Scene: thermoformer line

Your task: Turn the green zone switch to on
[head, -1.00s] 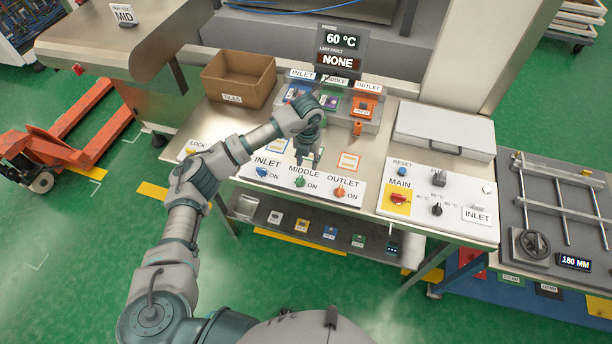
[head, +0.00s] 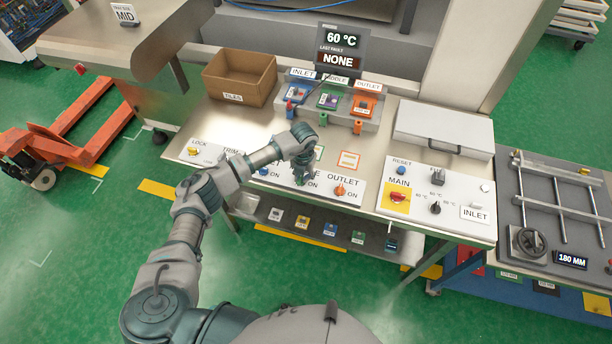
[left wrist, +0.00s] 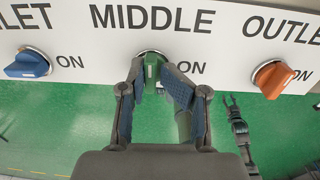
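The green zone switch (left wrist: 153,70) is the knob under the word MIDDLE on the white panel. In the left wrist view its handle points roughly down the picture, with ON at its right. My left gripper (left wrist: 153,76) has a finger on each side of it; whether both pads touch it is unclear. In the head view my left gripper (head: 301,180) covers this switch. What looks like my right gripper (left wrist: 231,100) shows small and low over the floor in the left wrist view, its fingertips apart and empty.
The blue INLET knob (left wrist: 27,65) and orange OUTLET knob (left wrist: 280,78) flank it. In the head view, a red MAIN switch (head: 398,197) sits on the panel to the right. A cardboard box (head: 238,78) and a rack of coloured units (head: 328,100) stand behind.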

